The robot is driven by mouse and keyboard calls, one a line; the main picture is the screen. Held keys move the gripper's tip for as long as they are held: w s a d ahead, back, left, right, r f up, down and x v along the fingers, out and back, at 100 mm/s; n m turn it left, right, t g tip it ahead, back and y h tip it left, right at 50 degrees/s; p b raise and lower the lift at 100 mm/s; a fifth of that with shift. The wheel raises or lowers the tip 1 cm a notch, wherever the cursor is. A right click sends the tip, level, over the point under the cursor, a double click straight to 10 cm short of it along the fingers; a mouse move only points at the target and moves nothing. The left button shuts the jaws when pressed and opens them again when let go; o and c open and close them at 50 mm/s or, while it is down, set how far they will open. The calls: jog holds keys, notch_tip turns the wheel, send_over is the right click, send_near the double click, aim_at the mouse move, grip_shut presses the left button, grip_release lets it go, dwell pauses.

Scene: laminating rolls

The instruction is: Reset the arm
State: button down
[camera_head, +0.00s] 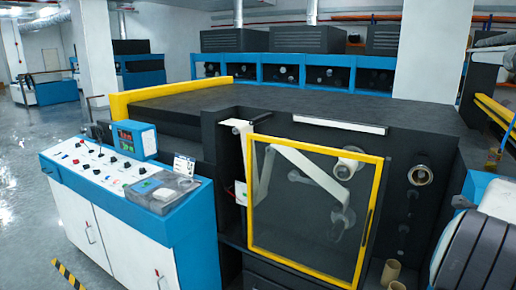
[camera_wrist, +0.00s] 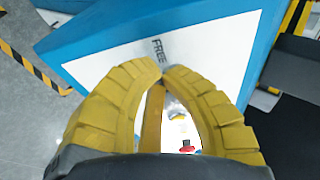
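My gripper (camera_wrist: 164,70) shows in the wrist view with thick yellow ribbed fingers. The two outer fingers curve inward and their tips come together, with nothing seen held between them. A narrow yellow strip (camera_wrist: 152,118) shows between the fingers. The gripper is over a white panel (camera_wrist: 110,65) with a blue edge and the word "FREE" just beyond the fingertips; contact cannot be told. A red and black knob (camera_wrist: 187,147) shows through the finger gap. The gripper is not seen in the head view.
A blue and white control console (camera_head: 105,165) with several knobs stands at the left. Beside it is a large dark machine (camera_head: 200,100) with a yellow-framed clear door (camera_head: 315,210). Cardboard tubes (camera_head: 391,272) stand low at the right. Open floor (camera_head: 25,190) lies left of the console.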

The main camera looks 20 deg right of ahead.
jog(key=shift+r, duration=0.25)
jog(key=shift+w+a, duration=0.25)
jog(key=shift+w, duration=0.05)
jog(key=w+a+f+n+t+y, duration=0.15)
jog(key=w+a+n, duration=0.3)
jog(key=a, duration=0.55)
jog(key=w+a+n+y, duration=0.2)
jog(key=w+a+n, duration=0.25)
jog(key=a, duration=0.45)
jog(key=w+a+n+t+y, duration=0.1)
jog(key=w+a+n, duration=0.35)
jog(key=a, duration=0.55)
jog(key=s+a+f+n+y, duration=0.1)
jog(key=s+a+n, duration=0.3)
jog(key=a, duration=0.4)
jog(key=s+a+f+n+y, duration=0.2)
jog(key=s+a+f+n, duration=0.2)
jog(key=a+n, duration=0.3)
jog(key=s+a+f+n+g+y, duration=0.1)
jog(key=s+a+f+n, duration=0.2)
jog(key=a, duration=0.6)
jog(key=shift+s+n, duration=1.15)
jog(key=shift+y, duration=0.25)
